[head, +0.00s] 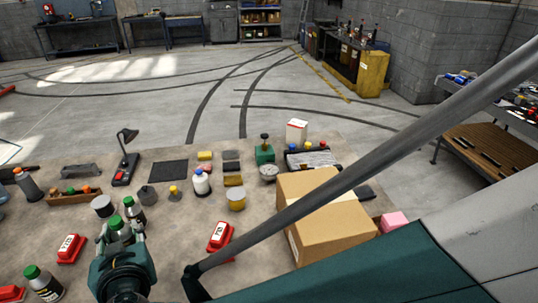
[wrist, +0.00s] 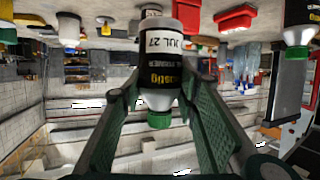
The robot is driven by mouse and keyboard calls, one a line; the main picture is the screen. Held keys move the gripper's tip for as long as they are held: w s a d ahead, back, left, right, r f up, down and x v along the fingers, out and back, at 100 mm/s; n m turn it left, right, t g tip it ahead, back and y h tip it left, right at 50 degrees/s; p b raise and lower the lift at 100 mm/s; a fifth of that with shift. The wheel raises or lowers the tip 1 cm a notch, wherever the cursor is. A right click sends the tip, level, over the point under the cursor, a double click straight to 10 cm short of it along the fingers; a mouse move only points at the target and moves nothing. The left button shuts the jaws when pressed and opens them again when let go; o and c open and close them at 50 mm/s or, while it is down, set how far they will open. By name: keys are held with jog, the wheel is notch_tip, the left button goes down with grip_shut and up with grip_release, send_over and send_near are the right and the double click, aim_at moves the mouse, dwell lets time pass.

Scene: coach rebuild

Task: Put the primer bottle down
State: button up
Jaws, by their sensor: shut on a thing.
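The primer bottle, with a green cap, white shoulder and black label, is between the fingers of my gripper (wrist: 160,92). In the wrist view, which is upside down, the primer bottle (wrist: 160,60) shows "JUL 27" on its label. In the head view the held bottle (head: 119,234) looks upright above the near left part of the table (head: 190,262), partly hidden by my gripper (head: 117,248). I cannot tell whether its base touches the table. A similar green-capped bottle (head: 135,214) stands just behind it. Another green-capped bottle (head: 45,286) stands at the near left.
Red boxes (head: 70,249) and (head: 219,237) lie either side of my gripper. A grey-lidded tin (head: 102,206) stands behind left. A cardboard box (head: 325,220) is to the right, and a desk lamp (head: 125,160) farther back. Bare tabletop shows right of my gripper.

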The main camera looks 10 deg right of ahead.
jog(key=w+d+r+m+h+p, duration=0.1)
jog(key=w+d+r+m+h, duration=0.2)
jog(key=d, duration=0.6)
jog(key=w+d+r+m+h+p, duration=0.1)
jog(key=w+d+m+h, duration=0.25)
jog(key=d, duration=0.55)
jog(key=w+d+r+m+h+p, duration=0.2)
jog(key=w+d+h, duration=0.2)
jog(key=d, duration=0.6)
jog(key=s+d+r+m+g+h+p, duration=0.1)
jog(key=d+r+m+g+h, duration=0.1)
jog(key=d, duration=0.6)
jog(key=s+d+r+m+g+h+p, duration=0.1)
jog(key=s+d+r+m+g+h, duration=0.1)
jog(key=d, duration=0.7)
jog(key=s+d+r+m+g+h+p, duration=0.1)
jog(key=s+d+r+m+g+h, duration=0.1)
jog(key=d, duration=0.7)
notch_tip(320, 180, up, 3)
jog(key=m+h, duration=0.1)
jog(key=m, duration=0.1)
jog(key=shift+m+g, duration=0.3)
jog(key=shift+m, duration=0.05)
jog(key=shift+s+d, duration=0.1)
jog(key=shift+f+b, duration=0.75)
jog(key=shift+f, duration=2.05)
jog(key=shift+f+b, duration=0.5)
jog(key=shift+f, duration=1.6)
